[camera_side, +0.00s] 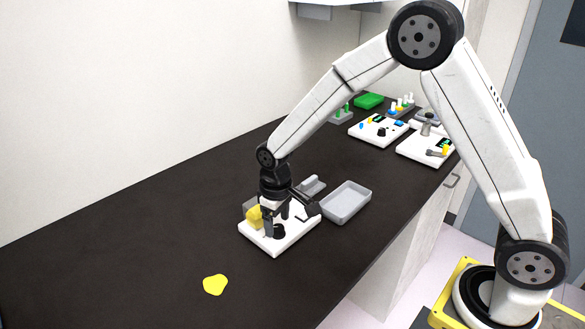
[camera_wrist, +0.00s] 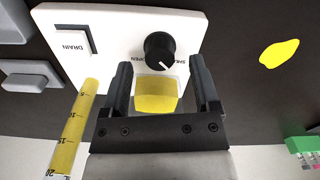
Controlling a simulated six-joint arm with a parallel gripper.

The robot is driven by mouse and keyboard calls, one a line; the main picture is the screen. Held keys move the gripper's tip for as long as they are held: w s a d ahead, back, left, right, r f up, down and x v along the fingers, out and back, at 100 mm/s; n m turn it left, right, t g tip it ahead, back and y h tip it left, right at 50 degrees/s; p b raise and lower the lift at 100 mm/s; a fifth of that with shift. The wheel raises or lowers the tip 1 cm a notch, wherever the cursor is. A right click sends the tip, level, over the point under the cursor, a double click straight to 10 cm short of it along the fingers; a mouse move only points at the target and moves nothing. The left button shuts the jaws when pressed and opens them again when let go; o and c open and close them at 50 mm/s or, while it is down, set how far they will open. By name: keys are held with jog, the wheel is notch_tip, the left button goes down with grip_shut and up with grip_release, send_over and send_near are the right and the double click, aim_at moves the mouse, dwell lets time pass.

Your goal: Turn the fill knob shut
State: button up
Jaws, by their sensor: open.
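The fill knob (camera_wrist: 158,47) is a round black dial on a white panel (camera_wrist: 110,28) in the wrist view. Its white pointer line aims toward the gripper side, between the OPEN label on the left and a partly hidden label on the right. In the side view the knob (camera_side: 279,232) sits near the panel's front edge. My gripper (camera_wrist: 161,62) is open. Its two fingers stand apart on either side of the knob in the wrist picture; I cannot tell whether they reach its height. In the side view my gripper (camera_side: 277,221) points down over the panel.
A yellow-filled chamber (camera_wrist: 156,95) shows between the fingers, and a graduated yellow tube (camera_wrist: 73,130) lies left of them. A rocker marked DRAIN (camera_wrist: 75,42) is at upper left. A grey tray (camera_side: 346,203) stands right of the panel. A yellow patch (camera_side: 215,284) lies on the counter.

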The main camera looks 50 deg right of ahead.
aim_at(278, 226)
jog(key=shift+r, duration=3.15)
